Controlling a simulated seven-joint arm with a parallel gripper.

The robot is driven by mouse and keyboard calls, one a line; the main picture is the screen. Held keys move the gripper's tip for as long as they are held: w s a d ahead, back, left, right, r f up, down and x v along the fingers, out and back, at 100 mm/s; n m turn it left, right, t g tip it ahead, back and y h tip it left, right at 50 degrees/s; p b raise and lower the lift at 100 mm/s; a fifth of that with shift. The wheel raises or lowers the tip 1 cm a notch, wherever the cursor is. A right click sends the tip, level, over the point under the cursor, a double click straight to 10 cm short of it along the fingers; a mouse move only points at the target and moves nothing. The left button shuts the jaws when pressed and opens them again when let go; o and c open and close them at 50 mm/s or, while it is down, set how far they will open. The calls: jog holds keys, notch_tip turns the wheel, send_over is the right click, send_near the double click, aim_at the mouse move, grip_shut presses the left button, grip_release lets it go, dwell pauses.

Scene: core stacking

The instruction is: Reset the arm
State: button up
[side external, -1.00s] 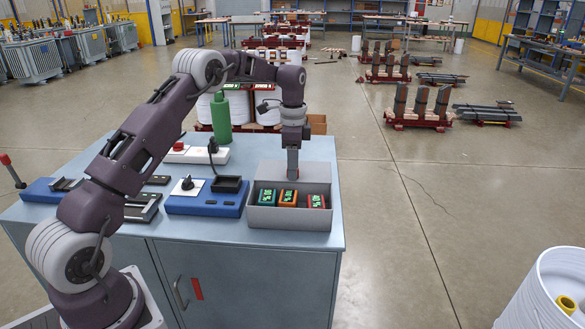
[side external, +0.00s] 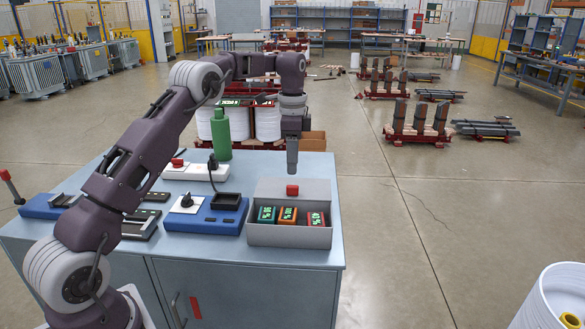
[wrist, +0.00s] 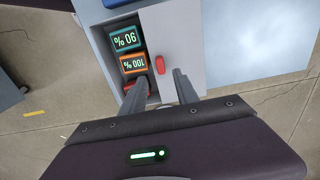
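My gripper (side external: 292,172) is raised, pointing down, above the grey box (side external: 290,238) on the cabinet top. In the wrist view my gripper (wrist: 162,84) shows two fingers spread apart with nothing held between them. Just below it, a small red block-like handle (side external: 292,190) stands on the box's flat grey rear part; it also shows in the wrist view (wrist: 160,65). The front part of the box is open and holds a teal display block (side external: 266,214), an orange one (side external: 287,214) and a red one (side external: 316,219), with lit green percentages.
Left of the box is a blue unit (side external: 205,215) with a black knob and a black socket. Behind stand a white strip (side external: 195,172) with a black plug and cable, and a green bottle (side external: 221,135). The air around the gripper is clear.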

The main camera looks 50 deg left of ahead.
jog(key=s+d+r+n+t, duration=0.2)
jog(key=s+d+r, duration=0.4)
jog(key=s+r, duration=0.25)
jog(key=s+d+r+n+t, duration=0.1)
jog(key=s+d+r+n, duration=0.2)
jog(key=s+d+r, duration=0.5)
jog(key=s+d+f+n+t, duration=0.1)
jog(key=s+d+f+n, duration=0.1)
jog(key=s, duration=0.8)
jog(key=s+d+f+n+t, duration=0.1)
jog(key=s+f, duration=0.4)
jog(key=s, duration=0.5)
jog(key=shift+d+f+n+t, duration=0.3)
jog(key=shift+d+n, duration=0.15)
jog(key=shift+n, duration=0.05)
